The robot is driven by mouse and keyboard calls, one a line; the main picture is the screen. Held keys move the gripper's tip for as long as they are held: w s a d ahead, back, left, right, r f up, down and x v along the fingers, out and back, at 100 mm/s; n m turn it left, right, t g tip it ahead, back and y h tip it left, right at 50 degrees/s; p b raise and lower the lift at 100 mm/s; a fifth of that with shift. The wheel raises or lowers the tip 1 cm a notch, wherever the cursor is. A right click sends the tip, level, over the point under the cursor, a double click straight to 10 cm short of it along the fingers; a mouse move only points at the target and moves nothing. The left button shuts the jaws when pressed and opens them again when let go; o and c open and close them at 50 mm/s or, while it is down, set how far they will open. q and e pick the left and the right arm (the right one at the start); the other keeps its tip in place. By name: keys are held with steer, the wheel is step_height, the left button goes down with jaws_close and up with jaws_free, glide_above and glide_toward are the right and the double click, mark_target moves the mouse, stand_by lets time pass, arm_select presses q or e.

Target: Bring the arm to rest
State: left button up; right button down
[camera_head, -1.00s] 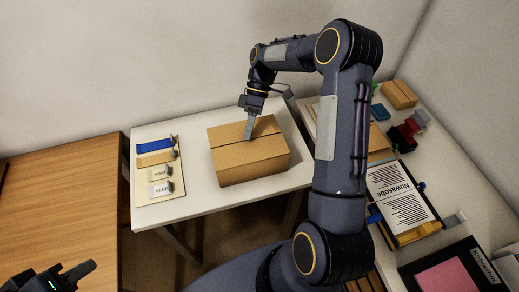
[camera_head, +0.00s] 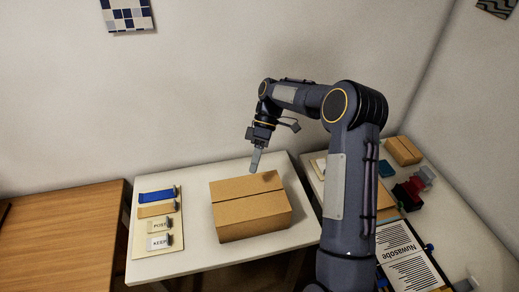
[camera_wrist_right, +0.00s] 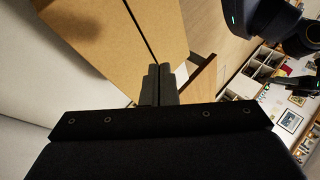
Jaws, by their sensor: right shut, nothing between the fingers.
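My right gripper (camera_head: 255,160) is shut and empty. It hangs above the back edge of a closed cardboard box (camera_head: 250,212) on the white table, apart from it as far as I can tell. In the right wrist view the shut fingers (camera_wrist_right: 158,85) show in front of the box top (camera_wrist_right: 120,35) and its dark seam. My right arm rises on the right side of the head view and bends over toward the box. My left gripper is outside the head view.
A board with tags (camera_head: 157,241) marked POST and KEEP lies left of the box on the white table (camera_head: 205,190). A wooden table (camera_head: 60,240) stands at the left. A side table at right holds a paper sheet (camera_head: 405,255), red and blue items and a small box (camera_head: 403,150).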

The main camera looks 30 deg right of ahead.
steer(key=w+d, duration=0.1)
steer(key=w+d+r, duration=0.1)
steer(key=w, duration=0.1)
steer(key=shift+d+r, duration=0.3)
steer(key=shift+d, duration=0.1)
steer(key=shift+r, duration=0.1)
steer(key=s+a+r+m+t+h, duration=0.25)
steer(key=s+r+m+t, duration=0.25)
steer(key=s+r, duration=0.65)
steer(key=s+a+f+m+t, duration=0.2)
steer(key=s+a+m+t, duration=0.1)
steer(key=s, duration=0.5)
steer(key=s+a+f+m+t, duration=0.2)
steer(key=s+f+m, duration=0.1)
steer(key=s, duration=0.5)
steer(key=shift+s+a+f+m+t, duration=0.15)
steer(key=shift+a+f+m+t, duration=0.2)
steer(key=shift+m, duration=0.45)
steer(key=shift+r, duration=0.1)
